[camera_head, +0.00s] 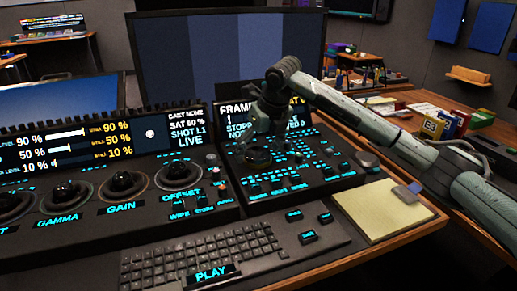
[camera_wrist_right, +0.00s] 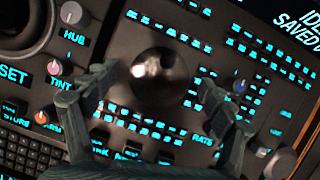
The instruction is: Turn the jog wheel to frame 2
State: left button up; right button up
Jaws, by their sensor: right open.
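The jog wheel (camera_head: 257,158) is a dark round dial on the right-hand panel, among rows of lit cyan keys. In the right wrist view the wheel (camera_wrist_right: 160,82) is a glossy dark disc with a bright highlight. My right gripper (camera_head: 262,135) is over the wheel in the head view. In the wrist view its open fingers (camera_wrist_right: 157,80) stand on either side of the wheel, and I cannot tell whether they touch it. The status display (camera_head: 236,116) reads "FRAME", a "1" and "STOPP…", partly hidden by my arm. My left gripper is not in view.
Left of the wheel are the trackballs, including the GAIN one (camera_head: 122,185), and small knobs such as TINT (camera_wrist_right: 60,68). A keyboard (camera_head: 200,255) lies in front. A yellow notepad (camera_head: 385,210) is at the right. A large monitor (camera_head: 225,60) stands behind.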

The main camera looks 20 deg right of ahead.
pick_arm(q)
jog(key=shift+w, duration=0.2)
pick_arm(e)
jog(key=c, duration=1.2)
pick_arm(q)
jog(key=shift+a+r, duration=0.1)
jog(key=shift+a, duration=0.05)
pick_arm(e)
jog(key=shift+o, duration=0.2)
jog(key=shift+w+m, duration=0.1)
jog(key=shift+m, duration=0.3)
jog(key=shift+a+b, duration=0.1)
jog(key=shift+b, duration=0.2)
jog(key=shift+f+m+h, duration=0.1)
jog(key=shift+m+h, duration=0.2)
jog(key=shift+m, duration=0.2)
pick_arm(q)
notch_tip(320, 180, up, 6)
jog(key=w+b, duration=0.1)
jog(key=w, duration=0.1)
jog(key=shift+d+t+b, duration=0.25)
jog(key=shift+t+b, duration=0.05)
jog(key=shift+b, duration=0.05)
pick_arm(e)
jog(key=shift+m+h, duration=0.9)
jog(key=shift+m, duration=1.2)
